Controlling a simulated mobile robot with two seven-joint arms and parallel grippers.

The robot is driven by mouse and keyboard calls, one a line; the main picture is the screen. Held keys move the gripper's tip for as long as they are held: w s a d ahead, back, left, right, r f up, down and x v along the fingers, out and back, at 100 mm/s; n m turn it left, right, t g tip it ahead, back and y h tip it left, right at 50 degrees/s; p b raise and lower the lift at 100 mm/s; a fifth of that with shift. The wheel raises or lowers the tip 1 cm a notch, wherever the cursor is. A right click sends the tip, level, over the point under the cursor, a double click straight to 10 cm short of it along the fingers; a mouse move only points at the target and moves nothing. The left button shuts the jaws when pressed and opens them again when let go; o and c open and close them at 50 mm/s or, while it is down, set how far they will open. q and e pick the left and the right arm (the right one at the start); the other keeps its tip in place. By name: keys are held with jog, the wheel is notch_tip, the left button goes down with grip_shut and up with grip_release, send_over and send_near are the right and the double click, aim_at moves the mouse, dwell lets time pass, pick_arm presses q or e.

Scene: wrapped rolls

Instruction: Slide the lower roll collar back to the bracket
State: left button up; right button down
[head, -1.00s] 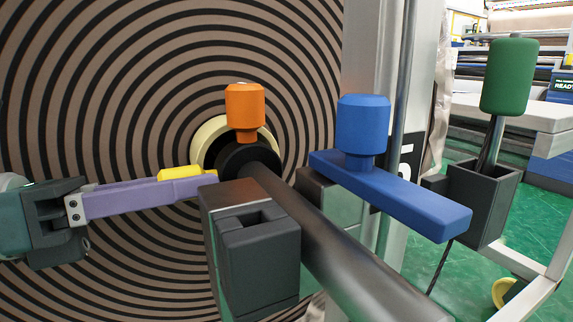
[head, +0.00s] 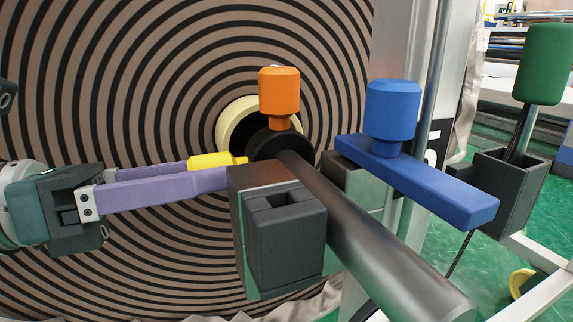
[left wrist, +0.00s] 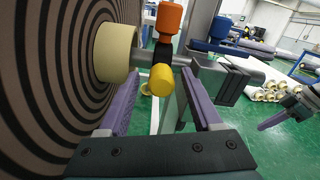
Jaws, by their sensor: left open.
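A black collar (head: 281,145) sits around the dark shaft, close to the cream core (head: 237,118) of the striped roll. An orange knob (head: 279,96) stands up from it, and a yellow knob (head: 216,161) points out towards my left gripper (head: 207,174). The gripper is open, its purple fingers on either side of the yellow knob in the left wrist view (left wrist: 161,84). I cannot tell whether they touch it. A dark grey block (head: 284,232), possibly the bracket, stands in front of the collar. A purple finger of my right gripper (left wrist: 284,117) shows at the right in the left wrist view; its opening is unclear.
The shaft (head: 375,252) runs towards the lower right. A blue bar with a blue knob (head: 392,110) lies right of the collar. A green-handled tool stands in a dark holder (head: 507,190) at the far right. The roll face (head: 110,90) fills the left side.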

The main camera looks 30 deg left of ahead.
pick_arm(q)
jog(key=p+v, duration=0.1)
jog(key=v, duration=0.8)
pick_arm(e)
jog(key=shift+r, duration=0.6)
jog(key=c, duration=1.6)
grip_release()
